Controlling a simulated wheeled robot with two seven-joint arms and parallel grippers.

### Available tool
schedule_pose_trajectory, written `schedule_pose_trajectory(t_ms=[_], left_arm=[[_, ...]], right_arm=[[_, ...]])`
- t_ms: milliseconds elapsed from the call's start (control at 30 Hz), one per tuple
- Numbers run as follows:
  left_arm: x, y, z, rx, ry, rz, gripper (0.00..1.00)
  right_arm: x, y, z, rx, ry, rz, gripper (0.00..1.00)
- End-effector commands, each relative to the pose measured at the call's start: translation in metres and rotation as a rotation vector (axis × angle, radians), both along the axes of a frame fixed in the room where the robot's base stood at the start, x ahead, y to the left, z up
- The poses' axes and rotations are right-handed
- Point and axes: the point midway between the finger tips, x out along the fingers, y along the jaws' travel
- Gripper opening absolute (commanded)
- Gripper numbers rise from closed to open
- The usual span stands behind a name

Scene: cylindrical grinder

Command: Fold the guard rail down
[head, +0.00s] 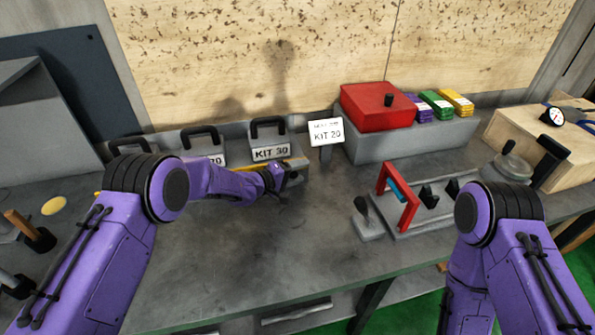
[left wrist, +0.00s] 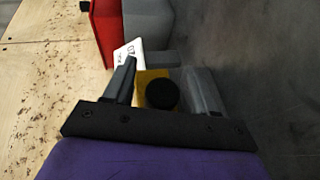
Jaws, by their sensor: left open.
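The yellow guard rail (head: 243,168) runs in front of the row of grey kit cases at the back of the bench, partly hidden by my left arm. My left gripper (head: 288,180) is at the rail's right end, below the KIT 30 case. In the left wrist view the gripper (left wrist: 163,72) is open, with a yellow part of the rail (left wrist: 151,76) and a round black knob (left wrist: 162,94) between its fingers. Whether either finger touches the knob cannot be told. My right gripper is out of view; only its arm shows at the right.
The KIT 30 case (head: 270,142) stands behind the rail. A KIT 20 sign (head: 326,132) and a red box (head: 372,108) on a grey block stand to the right. A fixture with a red frame (head: 397,197) sits further right. The bench's middle (head: 270,240) is clear.

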Motion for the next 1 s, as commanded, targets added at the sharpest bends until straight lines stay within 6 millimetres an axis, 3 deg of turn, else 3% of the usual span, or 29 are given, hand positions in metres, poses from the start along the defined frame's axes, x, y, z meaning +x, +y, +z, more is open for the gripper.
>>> schedule_pose_trajectory(t_ms=[100,233,267,633,1000], left_arm=[[0.000,0.000,0.000,0.000,0.000,0.000,0.53],[0.000,0.000,0.000,0.001,-0.001,0.000,0.11],[0.000,0.000,0.000,0.001,-0.001,0.000,0.05],[-0.001,0.001,-0.005,0.018,-0.050,0.000,0.05],[-0.005,-0.001,-0.018,0.094,-0.289,0.002,0.05]], right_arm=[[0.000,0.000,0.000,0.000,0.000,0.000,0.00],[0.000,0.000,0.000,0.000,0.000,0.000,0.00],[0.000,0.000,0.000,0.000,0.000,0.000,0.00],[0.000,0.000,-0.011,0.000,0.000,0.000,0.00],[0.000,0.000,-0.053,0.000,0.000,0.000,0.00]])
